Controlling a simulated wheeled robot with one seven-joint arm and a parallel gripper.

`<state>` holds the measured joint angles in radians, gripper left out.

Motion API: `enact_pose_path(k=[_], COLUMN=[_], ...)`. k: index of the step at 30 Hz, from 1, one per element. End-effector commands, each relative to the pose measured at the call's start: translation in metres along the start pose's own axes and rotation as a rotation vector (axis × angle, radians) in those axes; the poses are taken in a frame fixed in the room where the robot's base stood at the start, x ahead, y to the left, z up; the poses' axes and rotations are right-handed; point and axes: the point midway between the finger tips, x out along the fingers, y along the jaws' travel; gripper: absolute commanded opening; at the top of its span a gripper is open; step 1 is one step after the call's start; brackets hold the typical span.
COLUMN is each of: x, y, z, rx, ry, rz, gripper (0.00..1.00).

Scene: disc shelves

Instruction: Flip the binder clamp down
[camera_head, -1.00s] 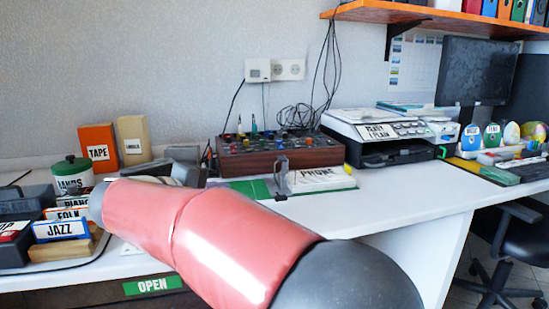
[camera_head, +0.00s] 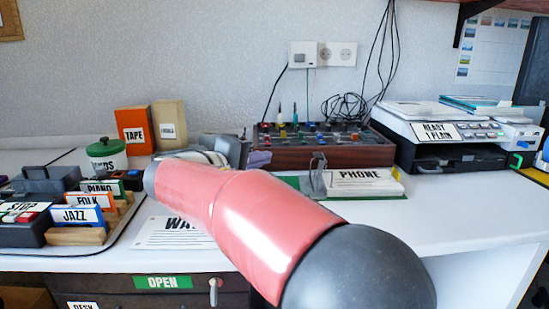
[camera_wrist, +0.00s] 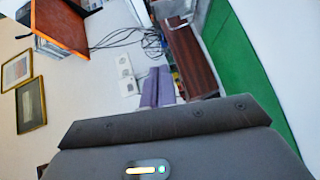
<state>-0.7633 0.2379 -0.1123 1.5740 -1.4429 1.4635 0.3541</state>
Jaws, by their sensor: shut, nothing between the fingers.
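The binder clamp (camera_head: 318,175) appears as a grey upright clip at the left end of the white PHONE pad (camera_head: 365,183), which lies on a green board (camera_head: 290,182). Its handle looks raised. My gripper (camera_head: 258,160) is partly hidden behind my pink arm, left of the clamp and apart from it. In the wrist view its two purple fingers (camera_wrist: 158,88) are together with nothing between them. The green board (camera_wrist: 240,70) shows on the right there. I cannot make out the clamp surely in that view.
A brown control box (camera_head: 310,157) with knobs stands behind the pad. A printer (camera_head: 440,135) is to the right. TAPE (camera_head: 134,133) and another box stand at the back left, and a tray with JAZZ (camera_head: 78,216) at the left. The desk right of the pad is clear.

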Motion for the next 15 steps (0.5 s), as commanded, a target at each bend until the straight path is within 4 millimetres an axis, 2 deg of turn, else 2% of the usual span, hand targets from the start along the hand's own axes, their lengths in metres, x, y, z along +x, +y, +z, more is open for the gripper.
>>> enact_pose_path(k=[12,15], x=[0.088,0.098], y=[0.0,0.0], z=[0.001,0.015], rx=[-0.002,0.0], ry=[-0.005,-0.003], rz=[0.0,0.0], gripper=[0.0,0.0])
